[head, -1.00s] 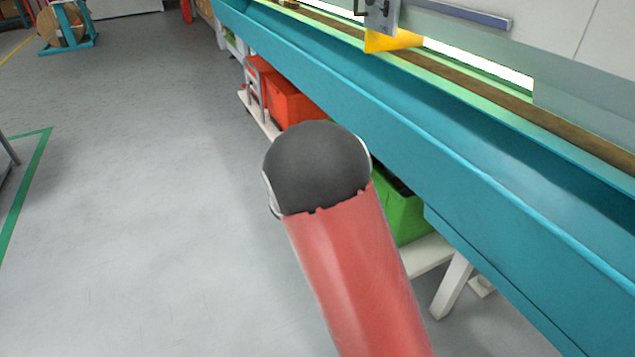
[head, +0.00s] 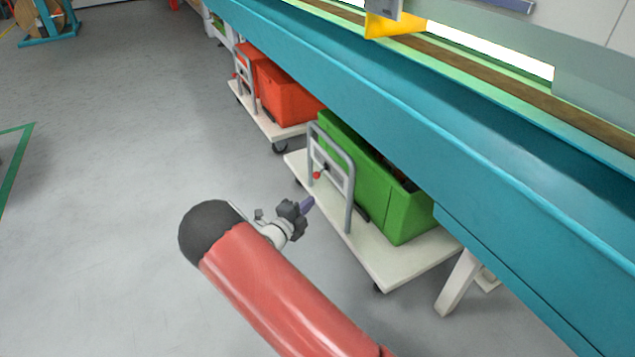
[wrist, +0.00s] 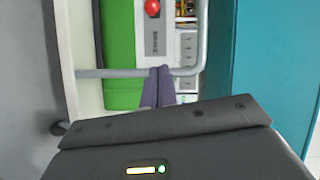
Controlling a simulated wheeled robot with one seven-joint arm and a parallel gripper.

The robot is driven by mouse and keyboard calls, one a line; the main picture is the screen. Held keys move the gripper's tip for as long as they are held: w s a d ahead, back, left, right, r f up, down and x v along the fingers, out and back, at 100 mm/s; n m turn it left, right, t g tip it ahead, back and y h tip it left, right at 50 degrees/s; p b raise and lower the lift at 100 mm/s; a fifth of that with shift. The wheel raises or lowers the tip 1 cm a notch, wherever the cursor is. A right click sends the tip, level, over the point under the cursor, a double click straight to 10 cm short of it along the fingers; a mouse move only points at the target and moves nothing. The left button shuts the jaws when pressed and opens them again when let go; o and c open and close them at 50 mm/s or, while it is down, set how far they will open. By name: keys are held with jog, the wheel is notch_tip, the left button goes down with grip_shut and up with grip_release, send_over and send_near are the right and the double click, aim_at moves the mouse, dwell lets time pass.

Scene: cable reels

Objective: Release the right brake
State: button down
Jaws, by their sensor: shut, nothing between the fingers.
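The brake of the right trolley is a lever with a red knob (head: 316,175) on a plate in the grey handle frame (head: 350,190). The red knob also shows at the top of the wrist view (wrist: 152,7), above a grey plate marked with lettering (wrist: 155,36). My gripper (head: 307,204) has purple fingers and is shut and empty. In the head view it is just below and left of the knob. In the wrist view the closed fingertips (wrist: 159,72) overlap the handle's lower bar, below the knob and apart from it.
The right trolley (head: 385,268) carries a green crate (head: 408,217). A left trolley (head: 262,120) with orange crates (head: 287,96) and a similar red knob stands farther back. A long teal bench beam (head: 400,115) overhangs both.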

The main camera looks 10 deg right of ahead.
aim_at(317, 175)
jog(key=w+d+f+b, duration=0.1)
jog(key=w+d, duration=0.4)
jog(key=w, duration=0.5)
jog(key=shift+w+f, duration=0.15)
jog(key=shift+w, duration=0.05)
jog(key=shift+a, duration=0.1)
